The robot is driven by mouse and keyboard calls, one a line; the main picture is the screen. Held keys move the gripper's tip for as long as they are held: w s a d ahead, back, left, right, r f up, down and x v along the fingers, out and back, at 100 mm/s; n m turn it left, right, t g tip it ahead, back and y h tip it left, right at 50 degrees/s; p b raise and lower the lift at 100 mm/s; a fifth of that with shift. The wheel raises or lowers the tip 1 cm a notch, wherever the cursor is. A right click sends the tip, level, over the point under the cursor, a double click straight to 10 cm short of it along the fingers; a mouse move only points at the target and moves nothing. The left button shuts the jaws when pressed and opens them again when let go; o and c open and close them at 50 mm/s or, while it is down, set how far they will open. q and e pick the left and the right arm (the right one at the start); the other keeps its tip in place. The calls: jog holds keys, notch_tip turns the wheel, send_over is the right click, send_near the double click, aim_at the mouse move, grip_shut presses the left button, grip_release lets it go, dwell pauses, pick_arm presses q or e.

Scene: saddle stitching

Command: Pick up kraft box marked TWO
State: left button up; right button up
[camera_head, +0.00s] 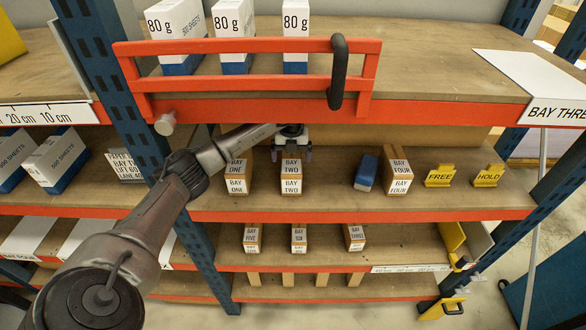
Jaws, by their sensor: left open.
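The kraft box marked TWO (291,180) stands upright on the middle shelf, with white labels reading BAY TWO on its top and front. My left gripper (292,154) is open at the back top edge of this box, one finger showing near each side. Whether the fingers touch the box cannot be told. The kraft box marked ONE (237,179) stands to its left, partly behind my left arm. The kraft box marked FOUR (398,172) stands farther right. My right gripper is not in view.
Yellow FREE (439,177) and HOLD (488,176) signs stand to the right. An orange rail frame (240,108) and upper shelf hang above my gripper. Several labelled boxes stand on the shelf below.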

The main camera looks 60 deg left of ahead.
pick_arm(q)
jog(key=shift+f+p, duration=0.3)
jog(key=shift+f, duration=1.15)
jog(key=shift+c, duration=0.5)
jog(key=c, duration=1.2)
jog(key=shift+r, duration=0.1)
jog(key=shift+c, duration=0.4)
